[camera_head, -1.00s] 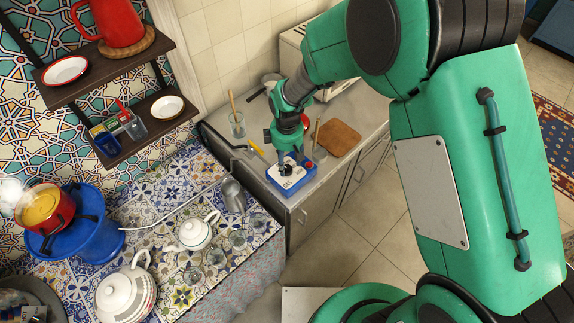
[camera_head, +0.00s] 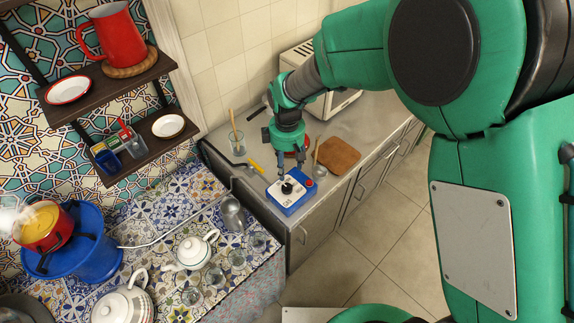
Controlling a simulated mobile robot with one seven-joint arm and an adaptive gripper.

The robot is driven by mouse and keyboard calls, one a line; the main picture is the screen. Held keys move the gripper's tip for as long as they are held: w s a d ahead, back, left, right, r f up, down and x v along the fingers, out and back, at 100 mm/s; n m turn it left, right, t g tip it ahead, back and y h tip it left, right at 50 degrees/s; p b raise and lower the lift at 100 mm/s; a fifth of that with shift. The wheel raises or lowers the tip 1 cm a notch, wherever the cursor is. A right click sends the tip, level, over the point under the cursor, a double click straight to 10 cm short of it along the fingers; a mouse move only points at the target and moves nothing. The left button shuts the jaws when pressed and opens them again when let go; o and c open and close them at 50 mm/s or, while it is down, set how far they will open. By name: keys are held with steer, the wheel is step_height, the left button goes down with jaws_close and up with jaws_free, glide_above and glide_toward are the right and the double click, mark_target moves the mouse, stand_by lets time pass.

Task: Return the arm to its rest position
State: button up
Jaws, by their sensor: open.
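My green arm reaches from the right of the picture over the grey counter (camera_head: 352,118). My gripper (camera_head: 292,180) points down at the arm's end, with its dark fingers apart and nothing seen between them. It is just above or behind a blue box (camera_head: 290,203) with a white top and a black knob. I cannot tell from this view whether the fingers touch the box. A red button (camera_head: 308,182) shows on the box's right side.
A wooden board (camera_head: 338,156), a glass with a spoon (camera_head: 236,142) and a toaster-like appliance (camera_head: 336,103) are around the gripper. A tiled table at left holds a teapot (camera_head: 191,250), several glasses and a blue bucket (camera_head: 95,262). A shelf (camera_head: 125,80) hangs above.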

steer(key=shift+r, duration=0.1)
steer(key=s+d+r+m+t+b, duration=0.1)
steer(key=s+d+r+m, duration=0.25)
steer(key=d+r, duration=0.4)
steer(key=s+d+r+m+t+b, duration=0.1)
steer(key=s+d+r+m+t, duration=0.25)
steer(key=r, duration=0.65)
steer(key=s+d+r+m+b, duration=0.1)
steer(key=s+d+r+m, duration=0.2)
steer(key=s, duration=0.6)
steer(key=s+d+r+m+t+b, duration=0.1)
steer(key=s+d+r+m+b, duration=0.1)
steer(key=s+d, duration=0.6)
steer(key=shift+s+d+r+m, duration=0.2)
steer(key=shift+s+r+m, duration=0.15)
steer(key=shift+r+m, duration=0.35)
